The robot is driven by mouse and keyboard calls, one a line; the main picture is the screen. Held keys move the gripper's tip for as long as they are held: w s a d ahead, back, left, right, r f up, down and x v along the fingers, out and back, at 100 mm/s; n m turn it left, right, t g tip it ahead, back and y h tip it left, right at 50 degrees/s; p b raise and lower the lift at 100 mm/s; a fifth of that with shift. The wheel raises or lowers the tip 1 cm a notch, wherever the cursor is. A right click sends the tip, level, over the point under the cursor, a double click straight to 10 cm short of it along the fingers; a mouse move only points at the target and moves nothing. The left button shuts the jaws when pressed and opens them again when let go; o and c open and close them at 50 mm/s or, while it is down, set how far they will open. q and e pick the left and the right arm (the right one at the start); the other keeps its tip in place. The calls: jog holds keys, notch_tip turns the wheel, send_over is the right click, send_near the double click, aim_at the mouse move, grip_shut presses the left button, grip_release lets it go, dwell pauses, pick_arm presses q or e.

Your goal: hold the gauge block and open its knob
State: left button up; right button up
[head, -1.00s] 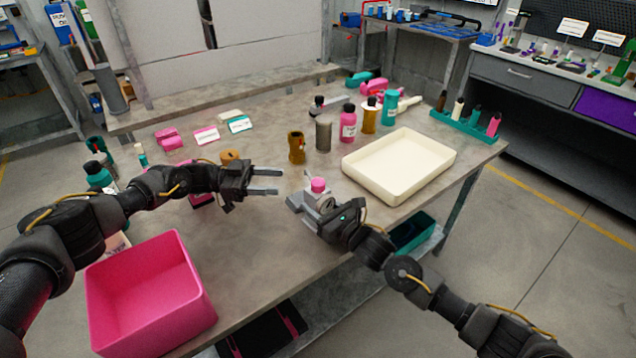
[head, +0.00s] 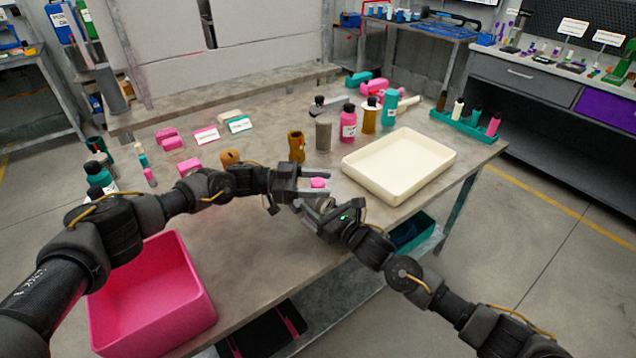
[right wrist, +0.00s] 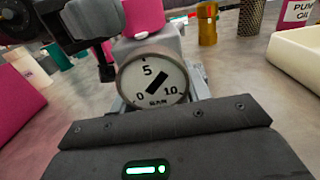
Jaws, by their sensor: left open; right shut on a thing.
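The gauge block shows in the right wrist view as a grey body (right wrist: 195,72) with a round white dial (right wrist: 153,82) marked 0, 5 and 10. Its pink knob (head: 319,183) is on top; it also shows in the right wrist view (right wrist: 142,22). My right gripper (head: 318,212) is shut on the gauge block from the near side and hides most of it in the head view. My left gripper (head: 318,182) is open, its fingers on either side of the pink knob. I cannot tell whether they touch it.
A cream tray (head: 432,170) stands to the right on the table. A pink bin (head: 203,312) is at the near left. A brown pipe fitting (head: 296,147), a grey cylinder (head: 323,136) and a pink bottle (head: 348,124) stand behind the grippers.

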pick_arm(q)
jog(key=shift+c, duration=0.3)
jog(key=c, duration=0.9)
jog(key=shift+s+n+t, duration=0.1)
jog(key=shift+n+t, duration=0.9)
jog(key=shift+t, duration=0.4)
jog(key=shift+n+t, duration=0.6)
jog(key=shift+t, duration=0.5)
jog(key=o, duration=1)
jog(key=shift+c, duration=0.2)
jog(key=shift+a, duration=0.1)
jog(key=v, duration=1.1)
jog(key=shift+a+r, duration=0.2)
jog(key=shift+a, duration=0.2)
